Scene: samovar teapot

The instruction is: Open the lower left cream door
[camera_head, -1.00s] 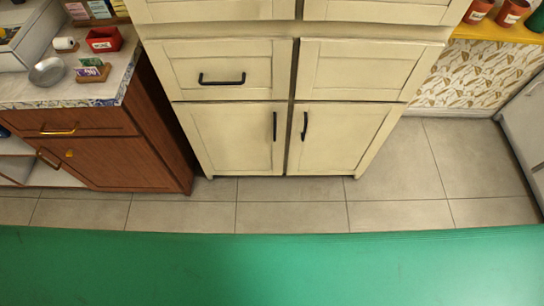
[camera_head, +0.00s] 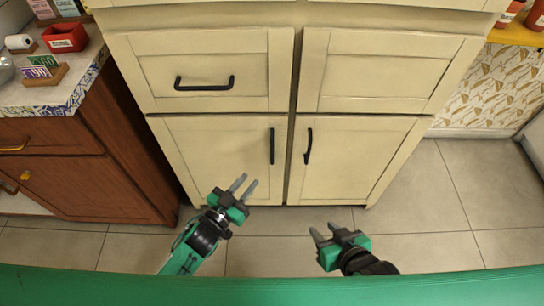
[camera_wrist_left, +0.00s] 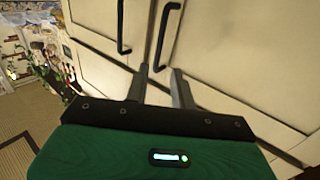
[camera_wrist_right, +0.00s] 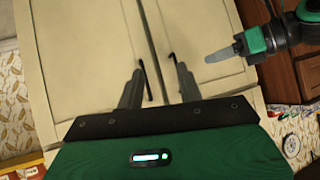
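The lower left cream door (camera_head: 215,150) is shut. Its upright black handle (camera_head: 271,146) is near the door's right edge. My left gripper (camera_head: 244,183) is open and empty, in front of the door's lower part, below and left of the handle. The left wrist view, turned nearly upside down, shows the same handle (camera_wrist_left: 167,35) beyond the spread fingertips. My right gripper (camera_head: 323,229) is open and empty, low in front of the right door (camera_head: 355,155). In the right wrist view the left door's handle (camera_wrist_right: 173,58) shows close to a fingertip in the picture.
A closed drawer (camera_head: 200,70) with a black handle is above the left door. A brown cabinet (camera_head: 80,185) stands at the left. Tiled floor (camera_head: 420,245) in front is clear. A green surface (camera_head: 270,288) spans the bottom edge.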

